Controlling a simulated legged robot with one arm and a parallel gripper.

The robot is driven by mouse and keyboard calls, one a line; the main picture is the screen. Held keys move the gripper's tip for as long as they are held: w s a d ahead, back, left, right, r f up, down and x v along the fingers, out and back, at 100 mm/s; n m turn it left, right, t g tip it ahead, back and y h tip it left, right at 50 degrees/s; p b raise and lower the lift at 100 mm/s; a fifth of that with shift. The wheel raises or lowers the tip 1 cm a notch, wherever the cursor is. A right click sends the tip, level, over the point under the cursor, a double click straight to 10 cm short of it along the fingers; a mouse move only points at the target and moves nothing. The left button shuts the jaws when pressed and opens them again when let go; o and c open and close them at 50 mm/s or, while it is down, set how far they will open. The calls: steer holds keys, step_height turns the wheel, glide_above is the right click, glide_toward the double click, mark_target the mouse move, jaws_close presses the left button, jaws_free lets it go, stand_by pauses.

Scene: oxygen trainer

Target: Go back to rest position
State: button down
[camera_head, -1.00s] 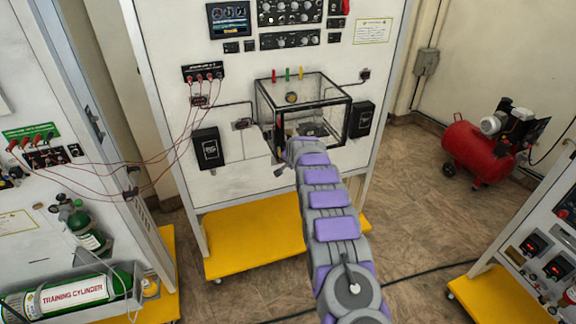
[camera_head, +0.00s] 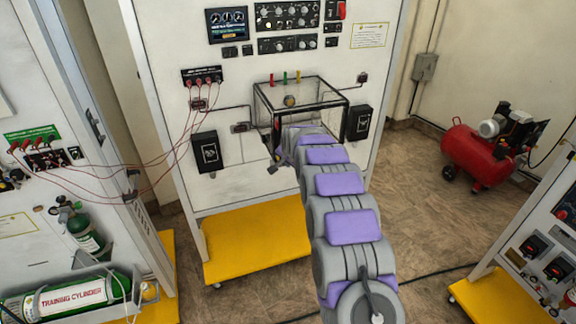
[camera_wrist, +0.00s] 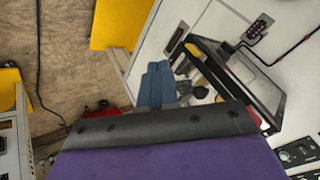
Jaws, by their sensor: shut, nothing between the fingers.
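My gripper (camera_wrist: 156,84) shows in the wrist view as blue-grey fingers lying together with nothing between them. It is beside the clear, black-framed box (camera_wrist: 240,75) on the white panel. In the head view my grey and purple arm reaches up toward this box (camera_head: 335,92) and covers its lower part. The gripper's tip is mostly hidden there behind the arm's end. I cannot tell from these views whether the arm touches the box.
The white panel (camera_head: 225,180) stands on a yellow base (camera_head: 255,240). A cylinder rack (camera_head: 70,296) is at the left, with red leads (camera_head: 110,180) strung to the panel. A red compressor (camera_head: 475,155) and another instrument stand (camera_head: 545,240) are at the right.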

steer(key=s+d+r+n+g+b, duration=0.1)
steer(key=s+d+r+b, duration=0.1)
steer(key=s, duration=0.7)
steer(key=s+d+r+n+g+b, duration=0.1)
steer(key=s+d+g+b, duration=0.1)
steer(key=s, duration=0.7)
steer(key=s+d+r+n+g+b, duration=0.1)
steer(key=s+d+r+n+b, duration=0.1)
steer(key=s, duration=0.7)
steer(key=s+d+f+n+g+b, duration=0.1)
steer(key=s+d+f+g+b, duration=0.1)
steer(key=s, duration=1.7)
steer(key=s+d+f+n+g+h+b, duration=0.1)
steer(key=s+d+f+n+g+b, duration=0.1)
steer(key=s, duration=1.7)
step_height(320, 180, down, 4)
steer(key=d+g+b, duration=0.1)
steer(key=b, duration=0.1)
steer(key=shift+s+d+r+b, duration=0.15)
steer(key=shift+s+b, duration=0.2)
steer(key=c, duration=1.8)
jaws_free()
